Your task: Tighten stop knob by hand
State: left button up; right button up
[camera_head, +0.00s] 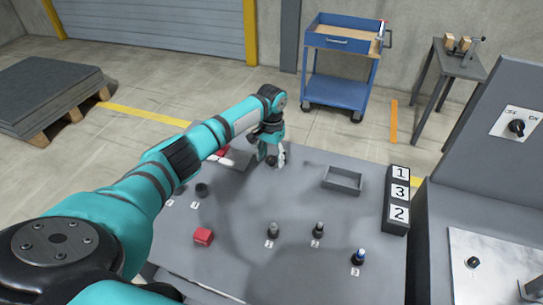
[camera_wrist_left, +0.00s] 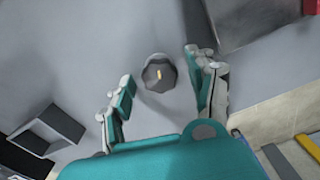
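My left gripper (camera_head: 270,150) reaches over the far edge of the grey table in the head view, fingers pointing down. In the left wrist view, the left gripper (camera_wrist_left: 158,68) is open, with its two fingers apart. A dark faceted knob (camera_wrist_left: 160,73) with a small tan mark on top shows between the fingers, with visible gaps on both sides. The same dark knob shows small at the fingertips in the head view (camera_head: 271,160). I cannot tell how far down it is seated. My right gripper is not in view.
The grey table (camera_head: 235,275) also carries a red block (camera_head: 203,237), a dark knob (camera_head: 202,189), several labelled posts (camera_head: 318,231), an open grey tray (camera_head: 343,180) and a numbered block (camera_head: 398,191). A grey machine with a rotary switch (camera_head: 516,127) stands at right.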

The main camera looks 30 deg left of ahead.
pick_arm(q)
jog(key=c, duration=1.1)
jog(key=shift+m, duration=0.3)
jog(key=m+p, duration=0.1)
jog(key=m, duration=0.1)
jog(key=shift+r+m, duration=0.1)
jog(key=shift+m, duration=0.2)
jog(key=m+p, duration=0.1)
jog(key=m, duration=0.3)
jog(key=shift+m, duration=0.3)
jog(key=m, duration=0.9)
jog(key=shift+w+m, duration=0.1)
jog(key=shift+m, duration=0.2)
